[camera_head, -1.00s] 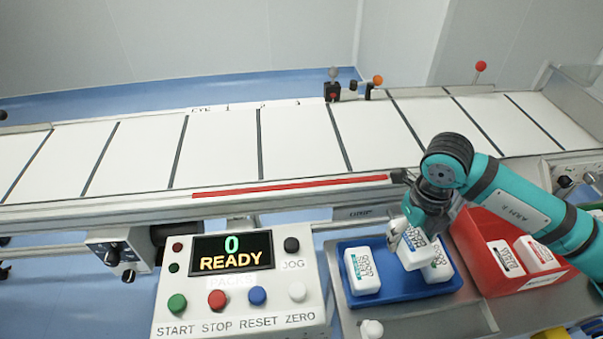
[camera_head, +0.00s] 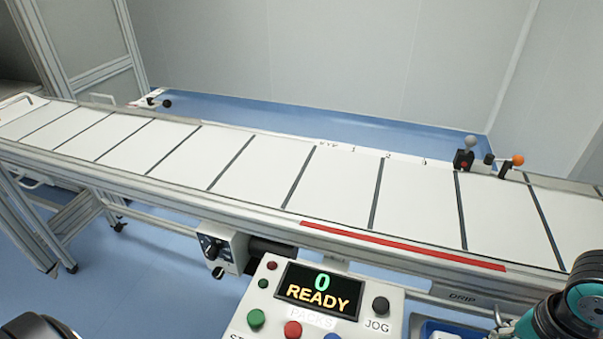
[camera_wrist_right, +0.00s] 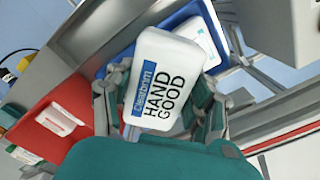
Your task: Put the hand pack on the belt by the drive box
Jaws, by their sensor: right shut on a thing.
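The hand pack (camera_wrist_right: 172,75) is a white rounded pack with a blue strip and the words HAND GOOD, seen in the right wrist view. My right gripper (camera_wrist_right: 163,105) is shut on it, with a finger on each side. In the head view my right arm is at the bottom right corner, and the held pack cannot be made out. The white belt (camera_head: 255,185) with dark cross lines runs across the head view. The drive box (camera_head: 222,247), a grey box with dark knobs, hangs under the belt's near edge, left of the control panel. My left gripper is not seen.
A control panel (camera_head: 270,315) reading 0 READY stands before the belt. A red strip (camera_head: 400,245) lines the near rail. Levers (camera_head: 465,158) stand at the far edge. The blue tray (camera_wrist_right: 118,52) and red bin (camera_wrist_right: 75,95) are below the held pack. The belt is bare.

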